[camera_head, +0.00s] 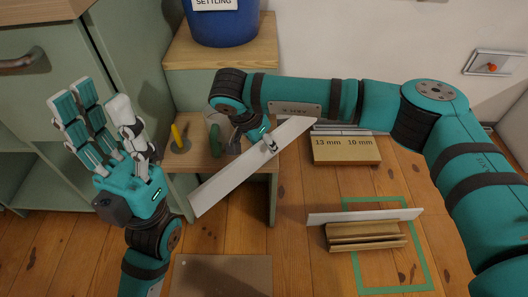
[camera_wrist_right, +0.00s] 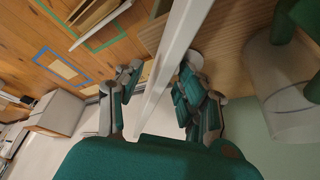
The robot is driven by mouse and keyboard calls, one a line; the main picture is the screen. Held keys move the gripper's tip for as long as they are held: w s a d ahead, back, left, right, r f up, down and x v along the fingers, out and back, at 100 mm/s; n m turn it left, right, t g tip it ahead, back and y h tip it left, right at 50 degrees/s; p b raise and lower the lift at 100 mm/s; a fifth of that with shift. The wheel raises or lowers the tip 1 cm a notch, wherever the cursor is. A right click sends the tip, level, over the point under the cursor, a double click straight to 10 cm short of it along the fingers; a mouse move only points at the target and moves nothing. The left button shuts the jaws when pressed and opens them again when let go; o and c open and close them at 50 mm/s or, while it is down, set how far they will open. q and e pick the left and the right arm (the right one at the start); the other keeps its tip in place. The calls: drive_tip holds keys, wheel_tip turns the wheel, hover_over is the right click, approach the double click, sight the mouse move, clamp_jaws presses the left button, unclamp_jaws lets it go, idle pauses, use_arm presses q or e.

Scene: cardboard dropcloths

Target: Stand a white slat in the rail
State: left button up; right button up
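My right gripper (camera_head: 266,142) is at the middle of a long white slat (camera_head: 228,180), above the small wooden side table. The slat slants from lower left to upper right; in the right wrist view the slat (camera_wrist_right: 172,62) runs between the fingers (camera_wrist_right: 160,92), which are on both of its sides. My left gripper (camera_head: 108,128) is open and empty at the left, fingers pointing up. The wooden rail (camera_head: 368,243) lies on the floor inside a green tape outline. Another white slat (camera_head: 362,217) stands on edge along the rail's back side.
The side table (camera_head: 205,158) holds a yellow item (camera_head: 179,137) and a green item (camera_head: 215,141). A blue bucket (camera_head: 222,22) stands behind. A brown sheet (camera_head: 222,276) lies in front.

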drive_tip(key=shift+c, duration=0.2)
clamp_jaws()
drive_tip(key=shift+r, duration=0.1)
